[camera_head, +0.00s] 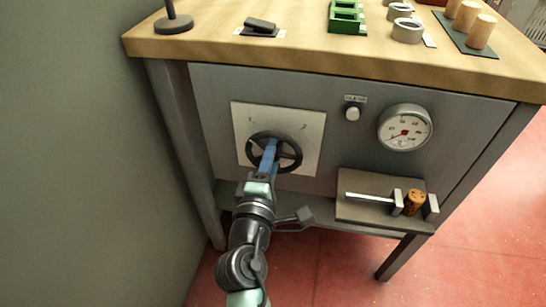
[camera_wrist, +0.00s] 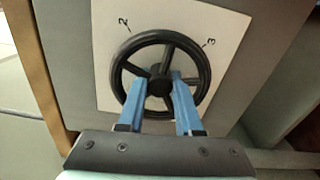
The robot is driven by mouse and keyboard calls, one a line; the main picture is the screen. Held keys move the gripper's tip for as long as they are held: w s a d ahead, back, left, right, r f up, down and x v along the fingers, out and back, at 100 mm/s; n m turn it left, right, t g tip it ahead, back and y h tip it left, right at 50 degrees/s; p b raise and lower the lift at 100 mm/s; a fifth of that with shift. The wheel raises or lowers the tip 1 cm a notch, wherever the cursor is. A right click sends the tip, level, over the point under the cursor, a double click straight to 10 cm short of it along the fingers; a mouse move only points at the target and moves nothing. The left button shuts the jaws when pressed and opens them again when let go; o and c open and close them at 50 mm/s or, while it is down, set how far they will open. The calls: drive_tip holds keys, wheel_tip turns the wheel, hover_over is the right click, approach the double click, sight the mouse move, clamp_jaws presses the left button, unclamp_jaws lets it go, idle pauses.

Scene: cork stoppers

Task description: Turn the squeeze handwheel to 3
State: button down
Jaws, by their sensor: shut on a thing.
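The black squeeze handwheel (camera_head: 288,138) is mounted on a white plate (camera_head: 310,165) on the bench front. In the head view a "1" is at the plate's upper left and another mark at its upper right. In the wrist view the handwheel (camera_wrist: 119,75) has a "2" at its upper left and a "3" at its upper right. My gripper (camera_head: 268,150) reaches the wheel from below. In the wrist view its blue fingers (camera_wrist: 168,85) lie on both sides of the hub and are shut on the wheel. The wheel's pointer, if any, cannot be made out.
A dial gauge (camera_head: 405,128) and a button (camera_head: 352,114) are to the right. Below them, a cork (camera_head: 413,203) stands between metal jaws (camera_head: 397,203) on a shelf (camera_head: 365,212). The bench top (camera_head: 200,48) holds a black switch (camera_head: 260,26), green holder (camera_head: 347,27), metal rings and corks.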

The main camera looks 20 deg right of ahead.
drive_tip(key=m+b, duration=0.1)
drive_tip(key=m, duration=0.1)
drive_tip(key=m+b, duration=0.1)
drive_tip(key=m, duration=0.2)
drive_tip(key=shift+a+f+m+b, duration=0.1)
drive_tip(key=shift+f+m+b, duration=0.1)
drive_tip(key=shift+m+b, duration=0.15)
drive_tip(key=m+b, duration=0.2)
drive_tip(key=m, duration=0.2)
drive_tip(key=shift+b, duration=0.3)
drive_tip(key=m+b, duration=0.2)
drive_tip(key=m, duration=0.3)
drive_tip(key=shift+b, duration=0.35)
drive_tip(key=m+b, duration=0.2)
drive_tip(key=m, duration=0.2)
drive_tip(key=shift+m+b, duration=0.25)
drive_tip(key=shift+b, duration=0.1)
drive_tip(key=m+b, duration=0.2)
drive_tip(key=m, duration=0.2)
drive_tip(key=shift+b, duration=0.3)
drive_tip(key=m+b, duration=0.2)
drive_tip(key=m, duration=0.3)
drive_tip(key=shift+b, duration=0.35)
drive_tip(key=m+b, duration=0.3)
drive_tip(key=m, duration=0.2)
drive_tip(key=shift+s+r+m+b, duration=0.15)
drive_tip(key=shift+m+b, duration=0.85)
drive_tip(key=shift+m, duration=1)
drive_tip(key=shift+d, duration=0.2)
